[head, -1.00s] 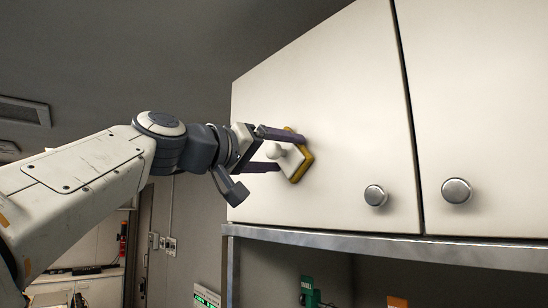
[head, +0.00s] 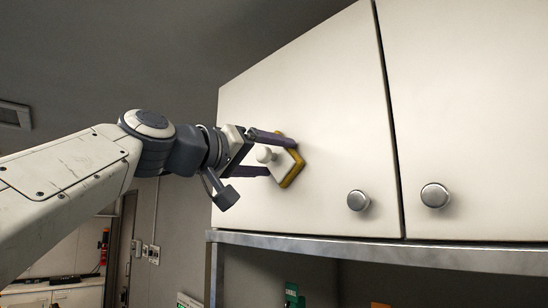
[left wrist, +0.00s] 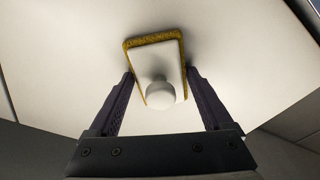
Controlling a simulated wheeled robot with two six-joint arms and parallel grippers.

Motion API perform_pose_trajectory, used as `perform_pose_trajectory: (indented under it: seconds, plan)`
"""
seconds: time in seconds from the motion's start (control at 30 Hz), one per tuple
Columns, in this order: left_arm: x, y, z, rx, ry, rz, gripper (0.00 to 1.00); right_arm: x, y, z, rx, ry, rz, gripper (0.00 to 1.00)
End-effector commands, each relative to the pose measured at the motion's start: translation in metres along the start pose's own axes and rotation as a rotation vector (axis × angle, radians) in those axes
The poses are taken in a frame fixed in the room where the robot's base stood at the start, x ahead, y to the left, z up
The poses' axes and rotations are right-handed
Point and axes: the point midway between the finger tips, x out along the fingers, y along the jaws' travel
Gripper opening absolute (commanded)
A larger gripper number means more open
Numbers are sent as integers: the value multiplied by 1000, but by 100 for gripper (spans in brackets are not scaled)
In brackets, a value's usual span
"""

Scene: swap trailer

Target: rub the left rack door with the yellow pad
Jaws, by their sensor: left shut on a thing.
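The left rack door (head: 310,95) is a plain white panel with a round metal knob (head: 358,201) at its lower right. My left gripper (head: 282,157) is shut on the yellow pad (head: 291,171), which has a white backing and a round white handle. The pad's yellow face lies against or very close to the lower left part of the door; exact contact is hard to see. In the left wrist view the pad (left wrist: 155,40) sits between the two dark fingers, with the white door (left wrist: 230,50) behind it. My right gripper is not in view.
A second white door (head: 470,100) with its own knob (head: 435,195) adjoins on the right. A metal frame edge (head: 330,246) runs below the doors, with a dark recess under it. The upper part of the left door is clear.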

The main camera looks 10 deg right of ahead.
Motion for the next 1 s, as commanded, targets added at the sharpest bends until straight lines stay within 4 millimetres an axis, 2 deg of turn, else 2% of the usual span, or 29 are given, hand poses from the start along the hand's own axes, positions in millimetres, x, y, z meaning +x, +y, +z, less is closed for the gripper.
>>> perform_pose_trajectory:
  seconds: [0.1,0.43,0.73,1.0]
  plan:
    - [2,-10,-5,-1,-1,-3,39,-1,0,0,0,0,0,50]
    - [3,-19,-11,-1,-1,-3,39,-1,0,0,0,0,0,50]
    - [3,-40,-26,-1,-1,-4,39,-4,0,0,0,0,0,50]
    - [3,-46,-31,-1,-1,-1,39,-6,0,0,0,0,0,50]
